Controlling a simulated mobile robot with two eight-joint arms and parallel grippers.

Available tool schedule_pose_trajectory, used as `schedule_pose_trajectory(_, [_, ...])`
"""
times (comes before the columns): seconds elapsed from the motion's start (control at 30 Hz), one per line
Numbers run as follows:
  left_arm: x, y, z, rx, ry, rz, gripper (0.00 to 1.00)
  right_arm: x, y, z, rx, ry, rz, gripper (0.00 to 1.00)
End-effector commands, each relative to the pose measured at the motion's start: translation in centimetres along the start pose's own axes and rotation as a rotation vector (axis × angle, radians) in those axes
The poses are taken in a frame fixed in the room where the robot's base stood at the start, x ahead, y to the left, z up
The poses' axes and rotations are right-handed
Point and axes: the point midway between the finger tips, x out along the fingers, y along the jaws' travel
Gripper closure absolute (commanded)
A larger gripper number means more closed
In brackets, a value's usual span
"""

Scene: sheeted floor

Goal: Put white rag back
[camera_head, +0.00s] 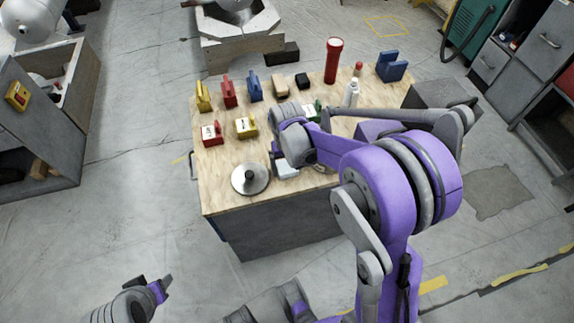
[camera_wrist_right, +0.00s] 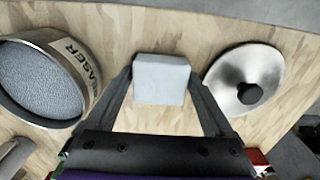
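The white rag looks like a pale, block-shaped thing (camera_wrist_right: 161,80) in the right wrist view. It lies on the wooden worktop, between the tips of my right gripper (camera_wrist_right: 162,74). The fingers are spread on either side of it, very close to its edges; firm contact is not clear. In the head view the rag (camera_head: 286,169) shows beside the round metal lid, and my right gripper (camera_head: 282,156) is low over the table, partly covered by its own arm. My left gripper (camera_head: 152,284) is at the bottom left, over the floor, its fingers apart and empty.
The metal lid (camera_head: 250,179) and a grey can (camera_wrist_right: 45,80) flank the rag. Red, yellow and blue holders, a red flashlight (camera_head: 333,61) and a white bottle (camera_head: 352,93) stand on the worktop (camera_head: 222,187). The floor left of the table is clear.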

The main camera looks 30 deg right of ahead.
Motion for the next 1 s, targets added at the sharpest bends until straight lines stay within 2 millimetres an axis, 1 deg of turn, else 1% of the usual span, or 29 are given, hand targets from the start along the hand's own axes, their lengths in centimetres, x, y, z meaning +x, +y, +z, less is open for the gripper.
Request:
schedule_pose_trajectory(0.07, [0.0,0.0,0.0,0.0,0.0,0.0,0.5,-0.1,0.0,0.0,0.0,0.0,0.0,0.0])
schedule_pose_trajectory(0.3, [-0.1,0.0,-0.1,0.0,0.001,0.0,0.5,-0.2,0.0,0.0,0.0,0.0,0.0,0.0])
schedule_pose_trajectory(0.43, [-0.5,0.0,-0.3,0.0,0.002,0.0,0.5,-1.2,0.0,0.0,0.0,0.0,0.0,0.0])
schedule_pose_trajectory(0.57, [-0.8,0.0,-0.5,0.0,0.003,0.0,0.5,-3.6,0.0,0.0,0.0,0.0,0.0,0.0])
schedule_pose_trajectory(0.7, [-1.2,0.0,-0.7,0.0,0.004,0.0,0.5,-6.9,0.0,0.0,0.0,0.0,0.0,0.0])
schedule_pose_trajectory(0.8, [-1.4,0.0,-0.9,0.0,0.005,0.0,0.5,-8.9,0.0,0.0,0.001,0.0,0.0,0.0])
schedule_pose_trajectory(0.9, [-1.6,0.0,-1.0,0.0,0.006,0.0,0.5,-10.5,0.0,0.0,0.001,0.0,0.0,0.0])
schedule_pose_trajectory(1.0, [-1.7,0.0,-1.0,0.0,0.006,0.0,0.5,-11.7,0.0,0.0,0.001,0.0,0.0,0.0])
